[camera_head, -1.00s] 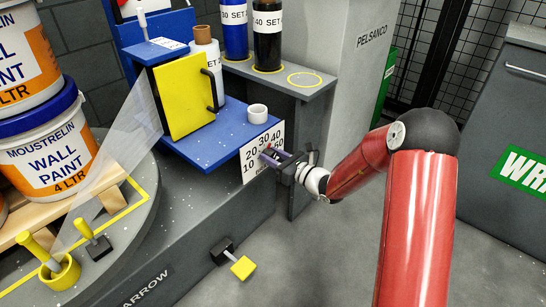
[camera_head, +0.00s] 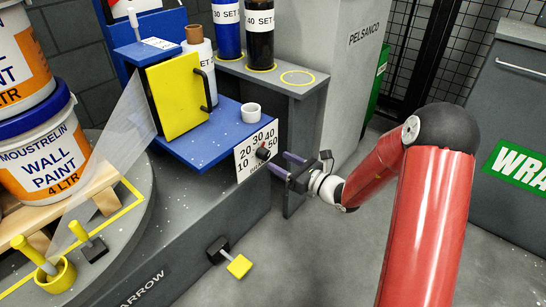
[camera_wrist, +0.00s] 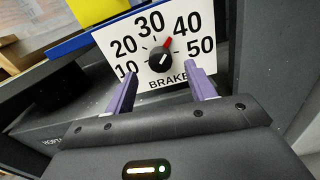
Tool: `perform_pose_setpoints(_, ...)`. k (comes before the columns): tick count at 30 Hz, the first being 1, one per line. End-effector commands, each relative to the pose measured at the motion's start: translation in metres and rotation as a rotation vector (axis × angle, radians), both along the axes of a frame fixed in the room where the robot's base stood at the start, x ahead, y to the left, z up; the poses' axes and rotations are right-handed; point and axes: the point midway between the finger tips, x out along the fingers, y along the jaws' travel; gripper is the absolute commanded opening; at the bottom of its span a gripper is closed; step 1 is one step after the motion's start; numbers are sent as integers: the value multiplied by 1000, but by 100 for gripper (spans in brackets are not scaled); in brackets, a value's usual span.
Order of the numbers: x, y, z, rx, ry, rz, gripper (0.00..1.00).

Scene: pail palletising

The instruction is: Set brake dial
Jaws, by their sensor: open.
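The white brake dial plate (camera_head: 245,159) is on the front edge of the blue shelf, with numbers from 10 to 50. It also shows in the wrist view (camera_wrist: 112,40), lettered BRAKE. Its round black knob (camera_wrist: 160,60) carries a pale line. A red mark beside the knob points up and right, between 30 and 40. The knob also shows in the head view (camera_head: 263,153). My gripper (camera_head: 279,162) is open and empty, just in front of the dial. In the wrist view its two purple fingers (camera_wrist: 160,80) stand apart below the knob, not closed on it.
A white ring (camera_head: 251,112) stands on the blue shelf (camera_head: 205,150) above the dial. A yellow door (camera_head: 177,95) with a black handle is left of it. A yellow pedal (camera_head: 239,266) juts out low. Paint pails (camera_head: 45,150) stand at the left.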

Motion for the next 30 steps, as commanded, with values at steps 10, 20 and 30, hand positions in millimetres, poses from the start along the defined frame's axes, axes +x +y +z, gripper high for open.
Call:
perform_pose_setpoints(10,-10,-12,0,0,0,0,55)
perform_pose_setpoints(20,-13,-19,-7,-14,4,-6,55)
perform_pose_setpoints(30,-15,-17,-2,-36,-48,2,55)
